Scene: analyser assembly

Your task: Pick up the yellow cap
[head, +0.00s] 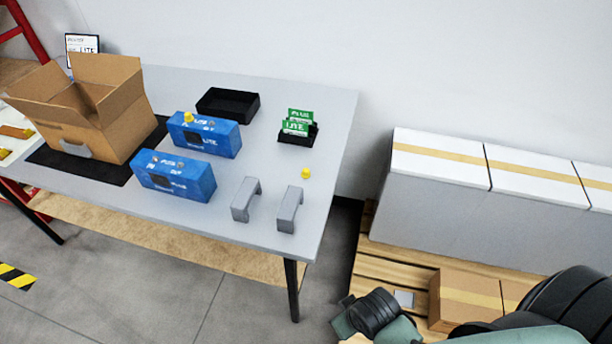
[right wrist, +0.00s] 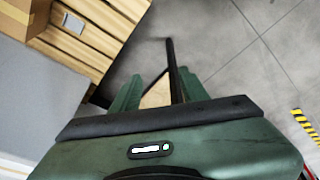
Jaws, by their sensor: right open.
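A small yellow cap (head: 306,172) lies on the grey table, near its right edge, behind a grey bracket. A second yellow cap (head: 188,117) sits on top of the rear blue analyser box (head: 205,135). My right gripper is in the right wrist view (right wrist: 157,92), its two green fingers apart with nothing held between them. It points toward the floor and a dark table leg. In the head view my right arm is at the lower right, off the table and well away from both caps. No cap shows in the right wrist view. My left gripper is not in view.
The table (head: 280,105) also holds a front blue box (head: 173,176), two grey brackets (head: 289,209), a black tray (head: 228,105), a black holder with green cards (head: 298,125) and an open carton (head: 85,110). A pallet (head: 385,262) with boxes stands right of the table.

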